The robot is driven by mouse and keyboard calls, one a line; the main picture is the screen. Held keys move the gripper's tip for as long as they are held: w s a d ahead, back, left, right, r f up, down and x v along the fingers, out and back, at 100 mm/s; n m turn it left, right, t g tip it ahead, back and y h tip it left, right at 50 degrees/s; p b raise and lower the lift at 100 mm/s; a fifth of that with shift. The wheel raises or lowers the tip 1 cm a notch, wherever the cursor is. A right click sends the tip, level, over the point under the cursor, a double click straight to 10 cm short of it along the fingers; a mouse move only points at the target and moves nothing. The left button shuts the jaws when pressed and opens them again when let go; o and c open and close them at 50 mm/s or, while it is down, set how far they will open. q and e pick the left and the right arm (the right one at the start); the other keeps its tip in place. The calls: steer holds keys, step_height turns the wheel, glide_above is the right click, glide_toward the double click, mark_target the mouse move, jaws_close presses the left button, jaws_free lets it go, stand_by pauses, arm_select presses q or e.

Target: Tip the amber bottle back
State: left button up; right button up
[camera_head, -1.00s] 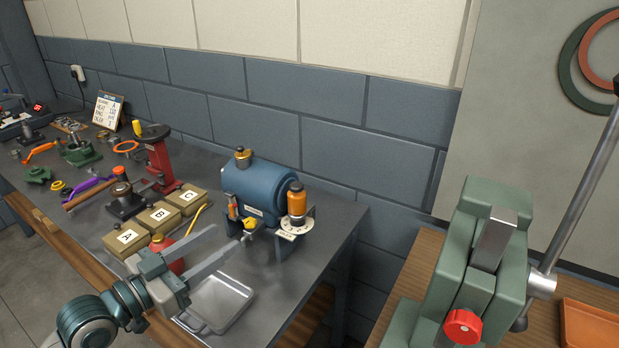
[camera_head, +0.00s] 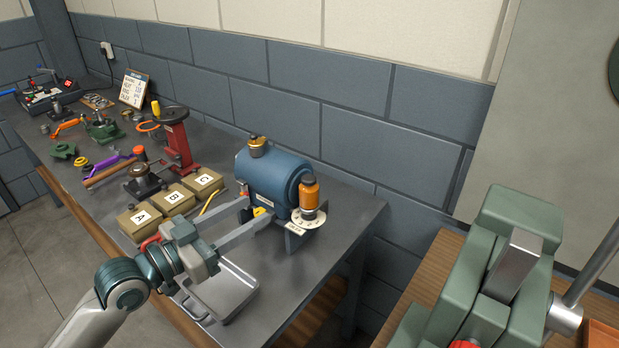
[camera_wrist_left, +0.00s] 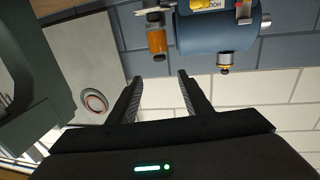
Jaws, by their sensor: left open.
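In the left wrist view, which shows the scene upside down, the amber bottle (camera_wrist_left: 157,43) appears beyond the gap between the fingertips (camera_wrist_left: 160,77). The bottle is apart from the fingers. My right gripper is not in view.
Boxes A (camera_head: 140,220), B (camera_head: 173,198) and C (camera_head: 203,183) stand left of the machine. A metal tray (camera_head: 225,292) lies below my left gripper. A large green vise (camera_head: 500,270) stands at the right on a wooden bench. Tools crowd the table's far left.

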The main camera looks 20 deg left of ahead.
mark_target(303, 181)
arm_select(q)
steer(key=p+x, duration=0.5)
steer(key=x, duration=1)
steer(key=shift+w+d, duration=0.2)
steer(key=shift+w, duration=0.15)
steer(key=shift+w+d+p, duration=0.25)
steer(key=shift+w+p, duration=0.1)
steer(key=shift+w, duration=0.1)
jaws_close()
